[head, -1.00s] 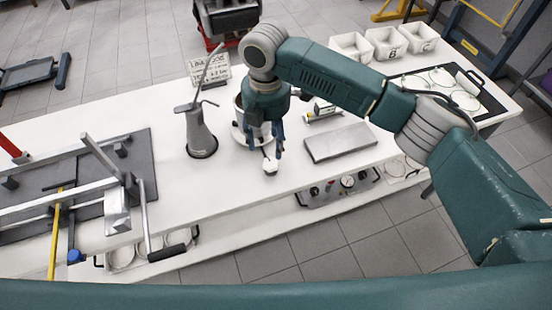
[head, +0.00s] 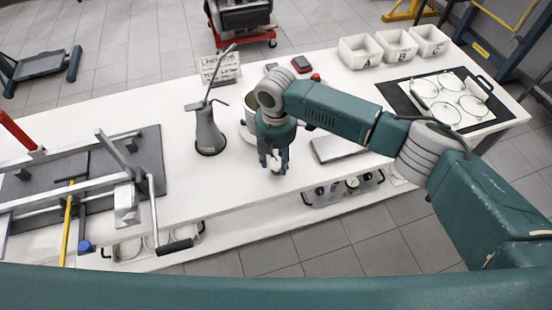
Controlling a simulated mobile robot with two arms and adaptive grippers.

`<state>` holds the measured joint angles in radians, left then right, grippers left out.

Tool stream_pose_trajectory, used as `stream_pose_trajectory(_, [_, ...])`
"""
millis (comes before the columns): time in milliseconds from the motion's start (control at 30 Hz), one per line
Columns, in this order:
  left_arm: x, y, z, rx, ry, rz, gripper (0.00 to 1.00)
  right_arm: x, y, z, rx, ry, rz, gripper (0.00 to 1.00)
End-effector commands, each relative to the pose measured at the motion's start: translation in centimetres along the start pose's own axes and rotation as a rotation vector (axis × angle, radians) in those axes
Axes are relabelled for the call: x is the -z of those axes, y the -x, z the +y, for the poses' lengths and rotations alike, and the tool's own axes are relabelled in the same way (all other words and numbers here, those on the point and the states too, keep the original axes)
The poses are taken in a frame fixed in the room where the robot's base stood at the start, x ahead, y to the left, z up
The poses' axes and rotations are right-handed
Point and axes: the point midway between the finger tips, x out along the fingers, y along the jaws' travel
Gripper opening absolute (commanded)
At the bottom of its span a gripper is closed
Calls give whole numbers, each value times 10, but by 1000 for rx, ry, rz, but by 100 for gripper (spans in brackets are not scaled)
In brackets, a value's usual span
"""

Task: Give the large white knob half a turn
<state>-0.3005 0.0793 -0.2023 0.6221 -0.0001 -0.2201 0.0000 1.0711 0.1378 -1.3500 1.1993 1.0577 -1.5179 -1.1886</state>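The large white knob (head: 284,154) is mostly hidden behind my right gripper; only a small pale part shows among the fingers. It is at the front of a round white-and-grey device (head: 246,132) on the white bench. My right gripper (head: 273,166) reaches down over the knob, with its fingers around or just in front of it. I cannot tell whether they touch it or how far they are closed. My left gripper is not in view.
A grey oil can (head: 208,132) with a long spout stands just left of the device. A grey flat plate (head: 340,148) lies to the right. Lettered white bins (head: 360,52) stand at the back right. A dark mat with a metal frame (head: 150,150) fills the left end.

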Motion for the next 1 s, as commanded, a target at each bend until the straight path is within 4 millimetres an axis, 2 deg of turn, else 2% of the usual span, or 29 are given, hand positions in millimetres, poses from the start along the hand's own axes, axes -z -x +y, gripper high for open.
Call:
stream_pose_trajectory(33, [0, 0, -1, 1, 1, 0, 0, 0, 0, 0, 1, 0, 2, 25])
stream_pose_trajectory(100, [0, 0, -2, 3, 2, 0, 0, 1, 0, 0, 1, 1, 3, 11])
stream_pose_trajectory(133, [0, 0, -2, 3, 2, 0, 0, 1, 0, 0, 2, 1, 3, 9])
stream_pose_trajectory(367, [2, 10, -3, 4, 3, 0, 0, 4, 2, -1, 4, -48, 9, 9])
stream_pose_trajectory(600, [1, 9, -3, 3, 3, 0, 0, 4, 0, 0, 3, -58, 8, 8])
stream_pose_trajectory(633, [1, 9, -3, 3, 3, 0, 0, 4, 0, 0, 3, -58, 9, 36])
stream_pose_trajectory(700, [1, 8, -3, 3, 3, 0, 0, 4, 0, -1, 3, -58, 9, 50])
stream_pose_trajectory(733, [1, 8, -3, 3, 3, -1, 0, 4, 0, 0, 3, -58, 9, 52])
stream_pose_trajectory(1000, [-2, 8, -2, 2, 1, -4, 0, 2, 1, 0, 1, -60, 4, 52])
